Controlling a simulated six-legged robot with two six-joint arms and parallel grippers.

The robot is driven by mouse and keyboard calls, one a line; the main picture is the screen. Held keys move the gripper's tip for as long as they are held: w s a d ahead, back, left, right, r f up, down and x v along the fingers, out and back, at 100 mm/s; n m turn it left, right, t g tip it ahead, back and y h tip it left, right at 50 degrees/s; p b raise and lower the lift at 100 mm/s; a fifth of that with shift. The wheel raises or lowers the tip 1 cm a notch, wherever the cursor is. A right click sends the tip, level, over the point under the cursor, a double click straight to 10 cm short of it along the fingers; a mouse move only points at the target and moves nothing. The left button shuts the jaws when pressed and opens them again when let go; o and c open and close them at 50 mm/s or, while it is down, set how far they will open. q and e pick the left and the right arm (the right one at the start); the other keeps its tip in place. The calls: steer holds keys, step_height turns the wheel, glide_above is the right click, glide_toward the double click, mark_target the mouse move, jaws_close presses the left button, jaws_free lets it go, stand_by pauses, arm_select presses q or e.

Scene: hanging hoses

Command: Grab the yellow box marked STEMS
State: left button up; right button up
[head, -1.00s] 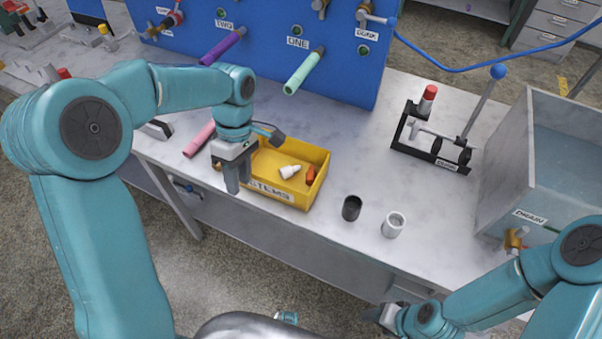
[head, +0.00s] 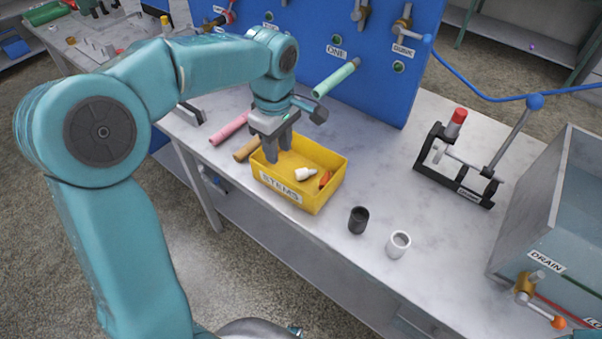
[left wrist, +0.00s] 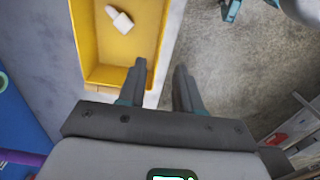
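The yellow box marked STEMS (head: 322,200) stands upright on the bench, with its label facing the front edge. It holds a white piece and an orange-red piece. In the left wrist view the box (left wrist: 155,35) is at upper left with the white piece inside. My left gripper (head: 279,152) is over the left end of the box, pointing down. In the left wrist view its two fingers (left wrist: 160,85) are apart with nothing gripped; one overlaps the box and the other the floor beyond its labelled wall. I cannot tell their height against the rim. My right gripper is out of view.
A brown rod (head: 246,149) and a pink hose (head: 229,129) lie left of the box. A black cup (head: 358,220) and a white cup (head: 398,244) stand to its right. The blue panel (head: 385,60) rises behind. A clamp stand (head: 455,165) and a drain tank (head: 555,220) are at right.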

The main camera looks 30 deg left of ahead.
arm_select(q)
glide_toward(282, 195)
step_height(282, 195, down, 5)
steer(key=shift+w+a+f, duration=0.1)
steer(key=shift+a, duration=0.05)
jaws_close()
